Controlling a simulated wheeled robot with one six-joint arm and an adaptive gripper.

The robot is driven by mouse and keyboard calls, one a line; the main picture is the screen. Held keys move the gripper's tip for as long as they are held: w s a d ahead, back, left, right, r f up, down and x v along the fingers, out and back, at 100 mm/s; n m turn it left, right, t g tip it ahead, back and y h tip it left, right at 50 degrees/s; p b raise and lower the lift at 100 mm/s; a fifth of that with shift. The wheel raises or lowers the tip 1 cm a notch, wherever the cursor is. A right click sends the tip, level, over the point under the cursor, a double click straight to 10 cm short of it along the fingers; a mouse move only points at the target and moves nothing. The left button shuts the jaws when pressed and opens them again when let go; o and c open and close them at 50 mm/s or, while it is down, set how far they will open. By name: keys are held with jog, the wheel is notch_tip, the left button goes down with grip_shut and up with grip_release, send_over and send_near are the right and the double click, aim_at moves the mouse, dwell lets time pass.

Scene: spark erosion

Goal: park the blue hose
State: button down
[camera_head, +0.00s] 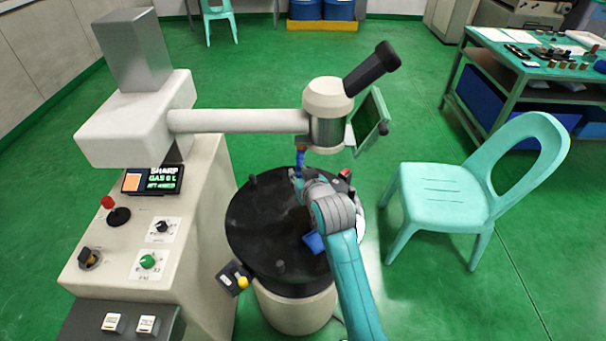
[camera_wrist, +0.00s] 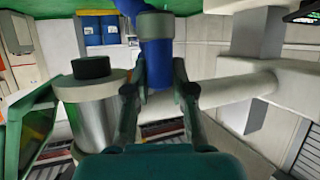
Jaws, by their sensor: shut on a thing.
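The blue hose (camera_wrist: 157,62) stands in the middle of the wrist view, with a grey collar near its upper part. The two fingers of my gripper (camera_wrist: 158,88) are on either side of it and shut on it. In the head view, my gripper (camera_head: 299,176) is over the far part of the round black table, below the machine's cylindrical head (camera_head: 327,118). A short blue length of the hose (camera_head: 300,158) shows just above my gripper, beneath that head. My wrist and arm hide part of the table.
The round black table (camera_head: 255,225) has small posts and a blue item (camera_head: 314,242) on it. The machine's white arm (camera_head: 240,121) runs across above. A tilted green-framed screen (camera_head: 370,118) hangs beside the head. A turquoise chair (camera_head: 450,190) stands to the right.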

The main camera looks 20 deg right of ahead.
jog(key=w+a+m+g+h, duration=0.5)
jog(key=w+a+m+h, duration=0.1)
jog(key=m+h, duration=0.4)
jog(key=shift+w+m+h, duration=0.2)
jog(key=shift+m+h, duration=0.2)
jog(key=shift+h, duration=0.1)
dwell(0.3)
jog(key=c, duration=1)
grip_release()
jog(key=shift+o, duration=0.2)
jog(key=v, duration=1.1)
jog(key=shift+s+a+r, duration=0.2)
jog(key=shift+a, duration=0.15)
